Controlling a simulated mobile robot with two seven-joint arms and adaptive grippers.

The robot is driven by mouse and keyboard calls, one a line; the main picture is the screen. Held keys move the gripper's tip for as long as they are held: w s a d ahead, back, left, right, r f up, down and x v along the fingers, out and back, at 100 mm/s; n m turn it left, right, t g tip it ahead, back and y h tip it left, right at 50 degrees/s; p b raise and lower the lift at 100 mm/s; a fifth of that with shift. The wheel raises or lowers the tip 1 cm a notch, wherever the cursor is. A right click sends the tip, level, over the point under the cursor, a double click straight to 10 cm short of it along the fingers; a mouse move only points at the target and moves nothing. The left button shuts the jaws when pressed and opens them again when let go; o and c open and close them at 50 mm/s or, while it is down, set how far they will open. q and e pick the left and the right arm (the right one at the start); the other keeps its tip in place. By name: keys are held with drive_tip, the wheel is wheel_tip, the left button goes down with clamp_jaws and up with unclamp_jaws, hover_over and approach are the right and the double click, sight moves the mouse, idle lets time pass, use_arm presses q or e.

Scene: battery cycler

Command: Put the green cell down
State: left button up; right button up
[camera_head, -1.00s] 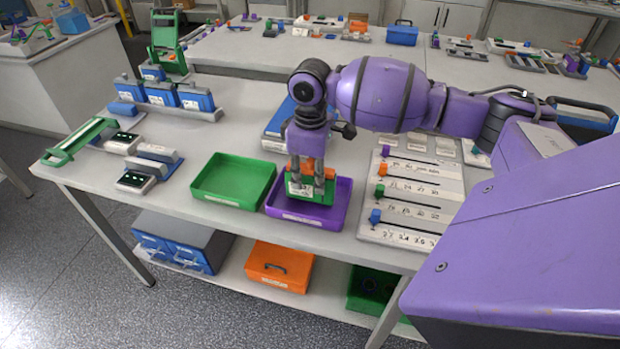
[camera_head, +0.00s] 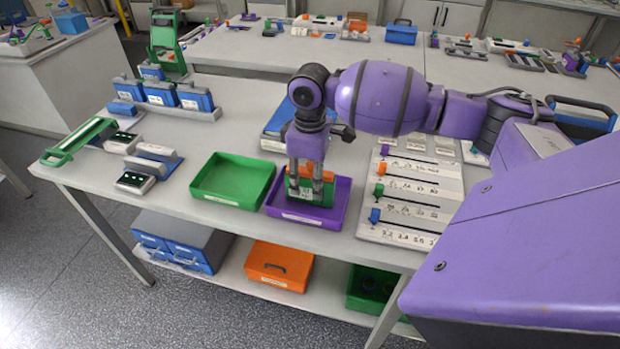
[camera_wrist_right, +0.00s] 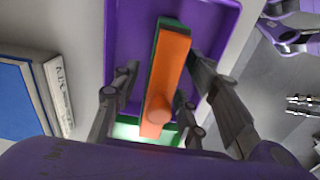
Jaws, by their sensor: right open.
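The green cell (camera_head: 306,191) has an orange top and stands in the purple tray (camera_head: 336,212) on the near bench. In the right wrist view its orange top (camera_wrist_right: 170,72) faces me, with a round knob, and strips of green show at its edges. My right gripper (camera_head: 308,194) points down into the tray. Its fingers are on either side of the cell, open, with gaps beside it in the wrist view (camera_wrist_right: 160,85). The cell's underside is hidden. My left gripper is not in view.
An empty green tray (camera_head: 230,203) stands just left of the purple tray. A slotted board with coloured sliders (camera_head: 412,192) lies to the right. A blue item (camera_head: 275,122) is behind my gripper. Blue units (camera_head: 160,93) stand in a rack at the back left.

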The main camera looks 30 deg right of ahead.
wheel_tip(320, 180, up, 11)
drive_tip(key=shift+f, duration=0.1)
drive_tip(key=shift+r, duration=0.6)
